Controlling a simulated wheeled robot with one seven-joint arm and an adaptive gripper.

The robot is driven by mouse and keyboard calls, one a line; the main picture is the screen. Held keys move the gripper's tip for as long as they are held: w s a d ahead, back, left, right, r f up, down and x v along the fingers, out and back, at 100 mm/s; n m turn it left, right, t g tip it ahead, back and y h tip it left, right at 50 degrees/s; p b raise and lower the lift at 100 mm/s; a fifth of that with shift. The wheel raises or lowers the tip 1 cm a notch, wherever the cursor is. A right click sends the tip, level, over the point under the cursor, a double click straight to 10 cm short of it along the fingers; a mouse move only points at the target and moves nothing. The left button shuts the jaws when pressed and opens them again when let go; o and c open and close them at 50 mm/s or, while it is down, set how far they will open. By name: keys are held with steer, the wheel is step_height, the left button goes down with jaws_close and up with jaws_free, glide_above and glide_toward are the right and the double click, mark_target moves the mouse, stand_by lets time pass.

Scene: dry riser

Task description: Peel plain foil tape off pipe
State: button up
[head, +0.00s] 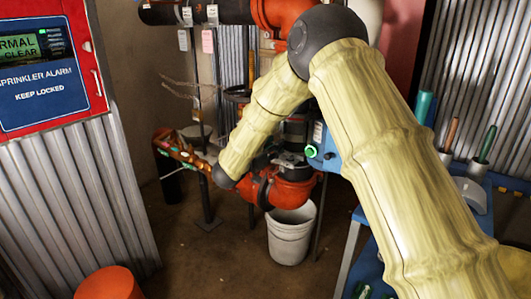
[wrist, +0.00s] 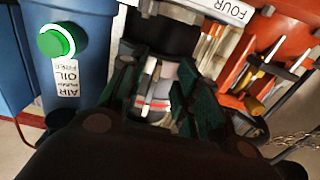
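In the wrist view, my gripper (wrist: 157,68) has its two dark fingers spread apart with a gap between them. A pale band with pinkish and silvery stripes (wrist: 156,92) shows through the gap; I cannot tell whether it is the foil tape or whether a finger touches it. A black pipe section (wrist: 165,32) lies just beyond the fingertips. In the head view, the red-orange pipe (head: 292,192) bends below the dark fittings near the end of my arm. My pale-sleeved arm covers part of the riser there, and my fingers cannot be made out clearly. No plain foil tape is clearly identifiable.
A blue box (head: 323,148) with a green button stands close beside the riser; it also shows in the wrist view (wrist: 90,18). A white bucket (head: 291,236) stands below. The floor at centre left is clear.

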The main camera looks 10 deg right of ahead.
steer(key=shift+x, duration=1.65)
jaws_close()
steer(key=c, duration=0.6)
jaws_free()
steer(key=shift+c, duration=0.2)
steer(key=shift+s+a+f, duration=0.1)
steer(key=shift+a, duration=0.05)
jaws_close()
steer(key=shift+s+a, duration=0.25)
steer(key=shift+a, duration=0.1)
steer(key=p+v, duration=0.2)
steer(key=v, duration=0.5)
steer(key=shift+s+a+p, duration=0.25)
steer(key=shift+p, duration=0.05)
